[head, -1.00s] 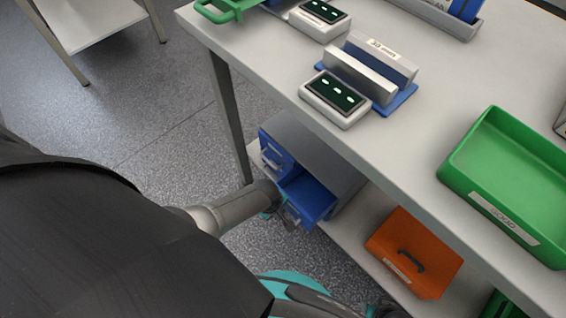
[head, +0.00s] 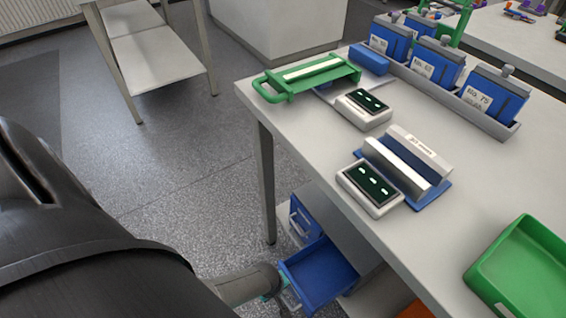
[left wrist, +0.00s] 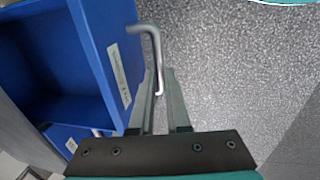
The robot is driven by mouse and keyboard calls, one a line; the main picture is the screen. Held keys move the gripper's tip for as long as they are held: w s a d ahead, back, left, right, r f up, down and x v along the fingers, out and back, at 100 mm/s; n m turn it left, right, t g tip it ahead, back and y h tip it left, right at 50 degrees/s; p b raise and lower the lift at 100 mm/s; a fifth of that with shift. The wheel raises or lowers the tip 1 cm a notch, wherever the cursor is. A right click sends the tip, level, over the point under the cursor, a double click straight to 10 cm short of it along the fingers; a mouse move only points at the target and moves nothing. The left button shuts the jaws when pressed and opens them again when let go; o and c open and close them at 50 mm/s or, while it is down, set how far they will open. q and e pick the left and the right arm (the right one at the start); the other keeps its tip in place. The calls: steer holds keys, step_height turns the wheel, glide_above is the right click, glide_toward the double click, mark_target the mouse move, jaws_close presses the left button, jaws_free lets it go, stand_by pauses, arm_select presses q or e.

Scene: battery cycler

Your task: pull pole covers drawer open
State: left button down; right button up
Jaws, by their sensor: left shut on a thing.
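The open blue drawer (head: 325,270) sticks far out of the small cabinet (head: 350,235) under the table. It looks empty inside. In the left wrist view the drawer (left wrist: 45,65) shows at the left, with a white label on its front that I cannot read. My left gripper (head: 284,301) is at the drawer's front. In the left wrist view my left gripper (left wrist: 160,100) is shut on the drawer's metal handle (left wrist: 152,45), whose bar runs between the fingers. My right gripper is not in view.
Another blue drawer (head: 305,222) beside it is closed. The white table (head: 300,125) above carries two display devices (head: 370,188), a blue and grey holder (head: 405,165), a green tray (head: 525,270) and several blue battery units. Open floor (head: 170,190) lies to the left.

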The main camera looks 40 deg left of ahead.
arm_select(q)
steer(key=shift+s, duration=0.1)
steer(key=c, duration=0.9)
jaws_free()
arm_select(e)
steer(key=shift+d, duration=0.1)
arm_select(q)
steer(key=r+p, duration=0.3)
steer(key=r, duration=0.1)
steer(key=s+r+p, duration=0.1)
steer(key=r+p, duration=0.2)
steer(key=s+r+p, duration=0.1)
steer(key=r+p, duration=0.2)
steer(key=r, duration=0.1)
steer(key=shift+a+r, duration=0.35)
steer(key=shift+a, duration=0.05)
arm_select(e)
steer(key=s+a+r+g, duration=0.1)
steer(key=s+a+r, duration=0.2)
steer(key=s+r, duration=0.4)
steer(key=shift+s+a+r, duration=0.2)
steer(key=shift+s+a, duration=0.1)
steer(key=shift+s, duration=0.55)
arm_select(q)
steer(key=shift+s, duration=0.1)
